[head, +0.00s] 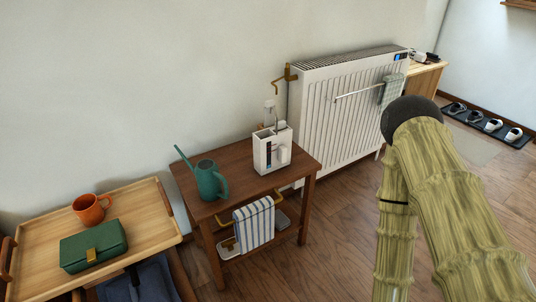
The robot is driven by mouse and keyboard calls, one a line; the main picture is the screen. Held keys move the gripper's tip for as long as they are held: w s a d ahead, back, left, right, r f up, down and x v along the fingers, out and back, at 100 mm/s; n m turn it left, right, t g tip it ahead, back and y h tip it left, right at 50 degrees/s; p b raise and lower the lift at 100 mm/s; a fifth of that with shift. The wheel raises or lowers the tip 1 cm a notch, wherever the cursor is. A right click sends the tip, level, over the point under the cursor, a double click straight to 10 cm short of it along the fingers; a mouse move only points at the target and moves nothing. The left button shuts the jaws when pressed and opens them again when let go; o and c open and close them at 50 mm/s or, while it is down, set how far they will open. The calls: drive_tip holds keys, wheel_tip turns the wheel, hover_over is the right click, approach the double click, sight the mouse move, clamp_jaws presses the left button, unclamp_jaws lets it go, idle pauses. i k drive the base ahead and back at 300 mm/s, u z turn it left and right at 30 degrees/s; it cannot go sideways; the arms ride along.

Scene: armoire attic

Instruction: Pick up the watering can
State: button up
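A teal watering can (208,182) stands upright on the left part of a dark brown wooden side table (232,160). Its long spout points up and to the left, and its handle is on the right side. My arm, in a yellow-green bark-like finish, rises at the right of the head view, well apart from the can. My gripper does not show in this view.
A white caddy (272,148) with bottles stands right of the can. A striped towel (254,223) hangs at the table's front. A wooden tray (150,208) at left holds an orange mug (90,209) and green box (94,246). A white radiator (345,108) stands behind, right.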

sight(209, 176)
drive_tip(key=u, duration=1)
drive_tip(key=k, duration=1.25)
drive_tip(key=u, duration=0.65)
drive_tip(key=i, duration=0.5)
